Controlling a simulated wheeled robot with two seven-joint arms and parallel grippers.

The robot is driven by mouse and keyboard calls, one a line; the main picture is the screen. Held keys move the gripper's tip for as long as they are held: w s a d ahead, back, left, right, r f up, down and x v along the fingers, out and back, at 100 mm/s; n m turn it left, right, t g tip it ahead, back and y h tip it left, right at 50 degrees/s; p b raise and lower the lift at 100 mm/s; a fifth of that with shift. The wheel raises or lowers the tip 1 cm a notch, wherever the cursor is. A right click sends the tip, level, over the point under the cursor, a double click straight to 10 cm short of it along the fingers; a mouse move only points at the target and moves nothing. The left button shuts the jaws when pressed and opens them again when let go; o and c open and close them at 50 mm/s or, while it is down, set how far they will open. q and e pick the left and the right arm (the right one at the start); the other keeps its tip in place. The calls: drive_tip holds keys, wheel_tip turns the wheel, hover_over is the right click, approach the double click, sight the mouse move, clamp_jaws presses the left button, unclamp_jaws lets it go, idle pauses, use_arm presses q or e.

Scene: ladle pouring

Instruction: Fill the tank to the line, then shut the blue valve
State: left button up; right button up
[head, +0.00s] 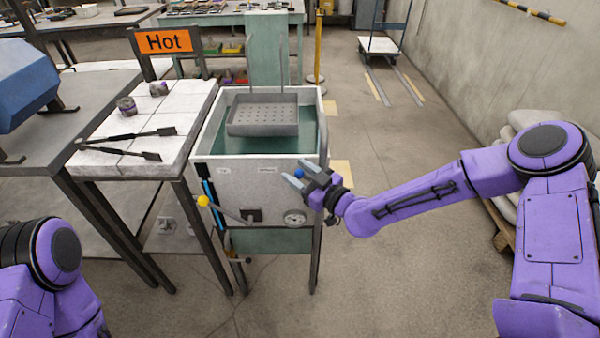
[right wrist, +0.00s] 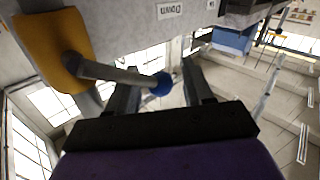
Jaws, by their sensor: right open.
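The tank (head: 240,178) is a pale metal box, open at the top, with a dark green inside. A perforated tray (head: 263,128) hangs over it. A blue strip gauge (head: 209,188) runs down its front left; I cannot make out a fill line. The blue valve knob (head: 299,173) is at the tank's front right; in the right wrist view the blue knob (right wrist: 161,84) tips a grey lever (right wrist: 115,73). My right gripper (head: 307,178) is open, its fingers on either side of the knob; whether they touch it is unclear. My left gripper is out of view.
A yellow-knobbed lever (head: 203,201) and a round dial (head: 294,218) are on the tank front. Left of the tank, a white-topped table (head: 190,105) holds tongs (head: 120,137) and small cylinders below a "Hot" sign (head: 163,41).

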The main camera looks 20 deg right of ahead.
clamp_jaws()
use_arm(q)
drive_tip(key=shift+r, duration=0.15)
